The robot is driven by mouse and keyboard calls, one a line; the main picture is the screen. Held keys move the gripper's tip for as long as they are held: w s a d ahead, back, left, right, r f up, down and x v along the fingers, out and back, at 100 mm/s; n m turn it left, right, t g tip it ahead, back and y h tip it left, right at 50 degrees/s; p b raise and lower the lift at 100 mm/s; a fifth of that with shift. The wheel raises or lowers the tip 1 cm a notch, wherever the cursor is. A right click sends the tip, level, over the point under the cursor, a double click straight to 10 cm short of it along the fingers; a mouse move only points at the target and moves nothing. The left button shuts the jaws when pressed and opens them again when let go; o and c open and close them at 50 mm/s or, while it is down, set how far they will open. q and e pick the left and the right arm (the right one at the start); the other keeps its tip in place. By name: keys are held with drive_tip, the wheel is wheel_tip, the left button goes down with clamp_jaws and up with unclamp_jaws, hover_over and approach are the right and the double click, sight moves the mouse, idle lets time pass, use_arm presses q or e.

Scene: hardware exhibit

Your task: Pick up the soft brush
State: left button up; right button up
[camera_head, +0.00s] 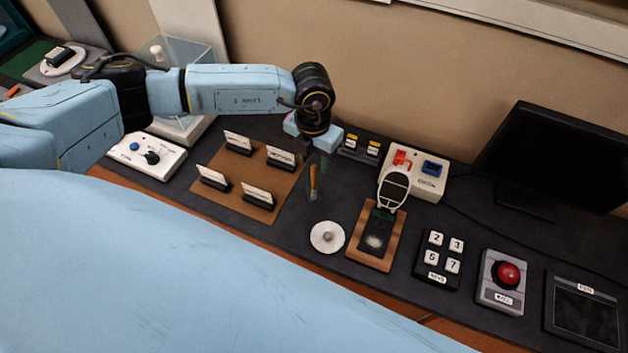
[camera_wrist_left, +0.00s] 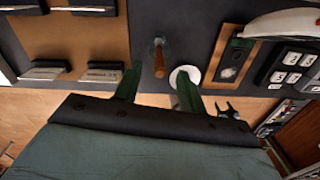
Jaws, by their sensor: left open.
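The soft brush (camera_head: 313,182) has an orange-brown handle and lies on the dark counter, right of the card board. In the left wrist view the brush (camera_wrist_left: 159,62) shows its brown handle, with a pale head at the far end. My left gripper (camera_head: 319,163) hangs over the counter at the brush's far side in the head view. In the left wrist view its two green fingers (camera_wrist_left: 157,84) are spread apart, with the brush's handle between and beyond them. Nothing is held; I cannot tell the exact height above the brush. My right gripper is not in view.
A white disc (camera_head: 327,237) lies close to the brush. A wooden board with a magnifier-like device (camera_head: 395,187) stands to the right. A brown board (camera_head: 238,204) with several card holders is at the left. Keypad (camera_head: 438,258), red button (camera_head: 507,275) and monitor (camera_head: 552,155) fill the right.

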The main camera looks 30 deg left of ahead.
sight(315, 188)
use_arm(q)
wheel_tip(315, 188, down, 6)
drive_tip(key=shift+s+f+p, duration=0.15)
drive_tip(key=shift+f+p, duration=0.1)
drive_tip(key=shift+p, duration=0.15)
drive_tip(key=shift+c, duration=0.2)
clamp_jaws()
